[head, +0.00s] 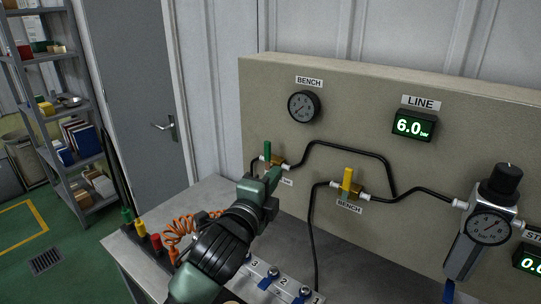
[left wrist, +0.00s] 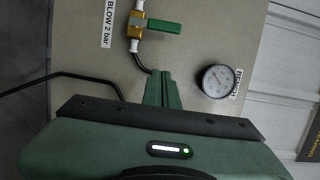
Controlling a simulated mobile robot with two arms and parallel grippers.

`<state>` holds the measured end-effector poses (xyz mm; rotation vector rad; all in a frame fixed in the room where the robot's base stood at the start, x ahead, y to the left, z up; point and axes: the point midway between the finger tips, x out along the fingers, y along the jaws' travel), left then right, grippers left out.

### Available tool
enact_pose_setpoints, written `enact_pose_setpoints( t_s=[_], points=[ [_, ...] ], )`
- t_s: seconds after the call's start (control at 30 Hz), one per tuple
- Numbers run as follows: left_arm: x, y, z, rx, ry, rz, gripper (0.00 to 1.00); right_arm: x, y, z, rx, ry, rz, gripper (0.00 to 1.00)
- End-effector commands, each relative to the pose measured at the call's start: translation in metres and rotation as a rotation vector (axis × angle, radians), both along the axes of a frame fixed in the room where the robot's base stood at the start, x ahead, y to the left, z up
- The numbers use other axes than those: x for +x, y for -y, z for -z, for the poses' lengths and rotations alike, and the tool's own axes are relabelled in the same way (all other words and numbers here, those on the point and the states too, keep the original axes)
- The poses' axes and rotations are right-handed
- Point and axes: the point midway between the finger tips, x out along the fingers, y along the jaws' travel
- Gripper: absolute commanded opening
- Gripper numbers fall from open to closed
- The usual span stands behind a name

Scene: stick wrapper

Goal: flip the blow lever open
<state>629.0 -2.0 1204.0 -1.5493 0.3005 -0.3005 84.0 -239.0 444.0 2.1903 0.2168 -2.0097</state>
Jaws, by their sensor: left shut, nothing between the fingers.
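The blow lever (head: 267,151) is green and stands upright on a brass valve (head: 278,161) at the left of the panel, across the line of the hose. In the left wrist view the lever (left wrist: 165,27) lies sideways from the brass body (left wrist: 135,28), beside a label (left wrist: 108,24) reading BLOW 2 bar. My left gripper (head: 272,177) is shut and empty, its fingertips just below the lever in the head view, partly covering the label. In the left wrist view its closed fingers (left wrist: 163,88) appear apart from the lever. My right gripper is not in view.
A yellow lever (head: 347,181) labelled BENCH stands upright to the right. Black hoses (head: 345,146) cross the panel (head: 365,100). A gauge (head: 303,106) and a LINE display (head: 414,125) reading 6.0 are above. A regulator (head: 485,228) is at right. Coiled orange hose (head: 180,229) lies on the bench.

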Motion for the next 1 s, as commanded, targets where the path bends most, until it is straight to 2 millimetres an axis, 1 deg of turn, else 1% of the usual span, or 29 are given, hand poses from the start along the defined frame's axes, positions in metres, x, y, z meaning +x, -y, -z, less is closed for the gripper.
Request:
enact_pose_setpoints(
  t_s=[0.03,0.1,0.3,0.33,0.4,0.5,0.63,1.0],
  points=[
    [0.011,0.005,-0.003,-0.001,-0.003,-0.001,0.0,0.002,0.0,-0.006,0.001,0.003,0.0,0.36],
    [0.026,0.011,-0.004,-0.002,-0.002,-0.001,0.0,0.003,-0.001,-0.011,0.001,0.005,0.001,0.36],
    [0.062,0.026,-0.003,-0.001,-0.002,0.0,0.0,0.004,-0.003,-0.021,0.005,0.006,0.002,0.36],
    [0.066,0.025,-0.003,0.001,-0.002,-0.001,0.0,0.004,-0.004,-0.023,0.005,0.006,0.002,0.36],
    [0.073,0.011,-0.004,0.002,-0.001,-0.004,0.0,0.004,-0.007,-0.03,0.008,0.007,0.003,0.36],
    [0.079,0.002,-0.002,0.002,-0.001,-0.002,0.0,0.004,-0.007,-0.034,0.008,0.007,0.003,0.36],
    [0.084,-0.005,-0.001,0.001,-0.001,0.0,0.0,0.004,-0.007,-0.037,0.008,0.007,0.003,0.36],
    [0.085,-0.007,0.0,-0.001,0.0,0.001,0.0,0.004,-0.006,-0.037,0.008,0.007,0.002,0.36]
  ],
)
